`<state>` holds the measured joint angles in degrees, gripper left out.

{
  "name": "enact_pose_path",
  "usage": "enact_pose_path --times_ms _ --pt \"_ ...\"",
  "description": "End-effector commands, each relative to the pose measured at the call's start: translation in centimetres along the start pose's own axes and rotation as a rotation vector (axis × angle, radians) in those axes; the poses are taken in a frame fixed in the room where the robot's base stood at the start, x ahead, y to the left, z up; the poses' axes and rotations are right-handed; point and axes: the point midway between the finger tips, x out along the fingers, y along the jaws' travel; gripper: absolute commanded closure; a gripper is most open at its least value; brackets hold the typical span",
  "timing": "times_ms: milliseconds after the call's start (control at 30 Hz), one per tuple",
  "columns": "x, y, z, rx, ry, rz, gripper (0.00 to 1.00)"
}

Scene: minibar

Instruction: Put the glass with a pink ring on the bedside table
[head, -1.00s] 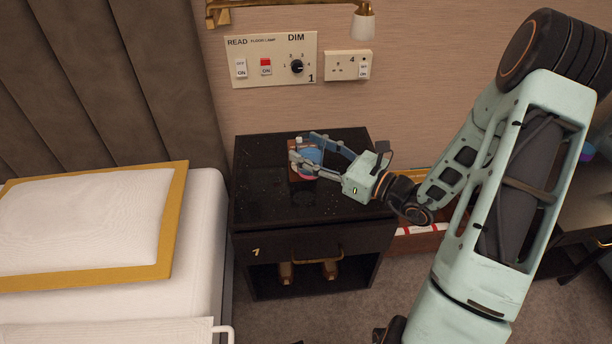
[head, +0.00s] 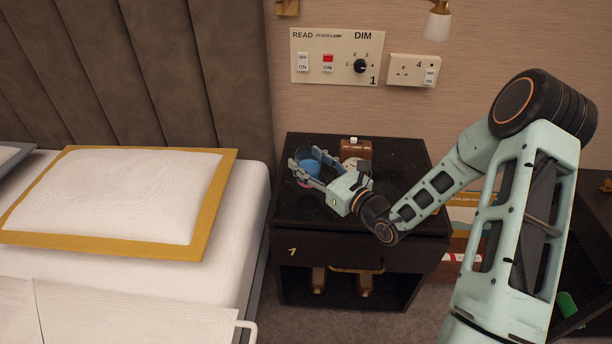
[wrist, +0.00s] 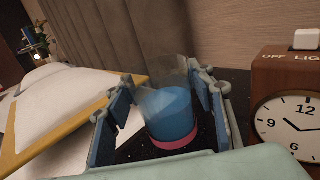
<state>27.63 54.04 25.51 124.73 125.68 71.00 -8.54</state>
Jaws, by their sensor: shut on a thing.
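The glass with a pink ring (head: 309,170) holds something blue and is at the left part of the black bedside table (head: 398,165). In the wrist view the glass (wrist: 172,112) is upright between my two fingers, with the pink ring at its base. My gripper (head: 315,168) is shut on the glass, low over the table top. The base looks to be at or very near the surface; I cannot tell whether it touches. My fingers hide part of the glass in the head view.
A brown clock (head: 355,151) stands right of the glass, close by; its dial shows large in the wrist view (wrist: 295,120). The bed with a yellow-edged pillow (head: 120,200) is at the left. The table's front right top is partly under my arm.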

Motion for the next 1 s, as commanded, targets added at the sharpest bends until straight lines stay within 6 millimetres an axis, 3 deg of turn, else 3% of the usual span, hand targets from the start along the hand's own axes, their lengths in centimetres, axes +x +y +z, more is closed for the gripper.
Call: enact_pose_path --times_ms 167,400,800,833,1000 --pt "0.8 0.2 -1.0 -0.001 -0.003 0.001 0.85" --pt "1.0 0.2 -4.1 -0.001 -0.003 0.0 0.85" --pt "0.9 0.2 -4.4 -0.001 -0.002 0.0 0.85" --pt "0.9 0.2 -4.4 -0.001 0.0 0.0 0.48" --pt "0.9 0.2 -4.4 -0.001 0.0 0.0 0.33"
